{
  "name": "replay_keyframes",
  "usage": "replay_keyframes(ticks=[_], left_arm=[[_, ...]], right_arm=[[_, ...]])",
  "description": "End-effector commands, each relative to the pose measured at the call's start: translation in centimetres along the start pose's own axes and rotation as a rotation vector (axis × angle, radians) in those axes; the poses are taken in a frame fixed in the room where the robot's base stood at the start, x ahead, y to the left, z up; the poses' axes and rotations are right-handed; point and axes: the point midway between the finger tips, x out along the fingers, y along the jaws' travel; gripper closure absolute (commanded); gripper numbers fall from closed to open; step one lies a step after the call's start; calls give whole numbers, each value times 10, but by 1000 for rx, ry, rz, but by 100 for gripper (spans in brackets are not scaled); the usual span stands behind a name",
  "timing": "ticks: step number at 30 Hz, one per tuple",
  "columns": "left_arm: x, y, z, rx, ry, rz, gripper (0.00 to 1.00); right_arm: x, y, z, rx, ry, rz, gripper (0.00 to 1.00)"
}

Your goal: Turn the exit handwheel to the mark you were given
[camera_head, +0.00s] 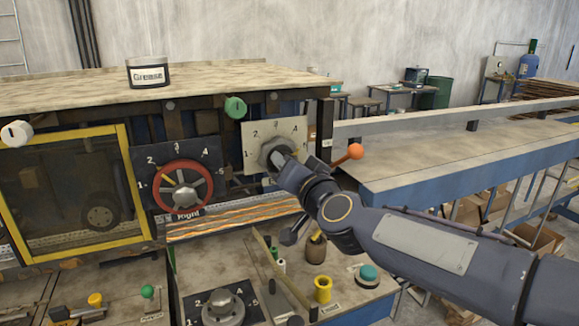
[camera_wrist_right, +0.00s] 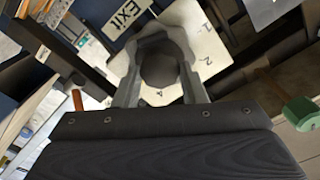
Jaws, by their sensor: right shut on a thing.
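The exit handwheel (camera_head: 269,148) is a grey round knob on a pale numbered plate (camera_head: 252,135) at the right end of the machine front. In the right wrist view, the dark knob (camera_wrist_right: 160,70) sits between the fingers, beside an EXIT label (camera_wrist_right: 127,19). My right gripper (camera_head: 281,157) is shut on it, reaching in from the right. The gripper and wrist cover part of the wheel and plate, so I cannot tell which number the wheel points at. My left gripper is not in view.
A red handwheel (camera_head: 183,185) on a dark numbered plate stands to the left. A green knob (camera_head: 235,107) is above, and an orange ball-ended lever (camera_head: 355,151) is close to my right wrist. A grease tin (camera_head: 148,74) stands on top. Another dial (camera_head: 223,308) is below.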

Motion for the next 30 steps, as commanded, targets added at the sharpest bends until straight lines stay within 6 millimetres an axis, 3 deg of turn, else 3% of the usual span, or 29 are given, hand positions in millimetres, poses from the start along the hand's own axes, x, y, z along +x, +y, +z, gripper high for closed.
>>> replay_keyframes(ticks=[9, 10, 15, 24, 30], left_arm=[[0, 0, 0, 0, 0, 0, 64], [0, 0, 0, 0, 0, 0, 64], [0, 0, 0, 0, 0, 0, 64], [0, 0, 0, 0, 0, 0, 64], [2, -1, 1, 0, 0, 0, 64]], right_arm=[[0, 0, 1, 9, -2, 1, 85], [0, 0, 1, 9, -2, 1, 61], [0, 0, 1, 7, -1, 1, 41], [-2, 0, 0, 5, 0, 0, 41], [-30, -1, 0, 4, 1, -2, 41]])
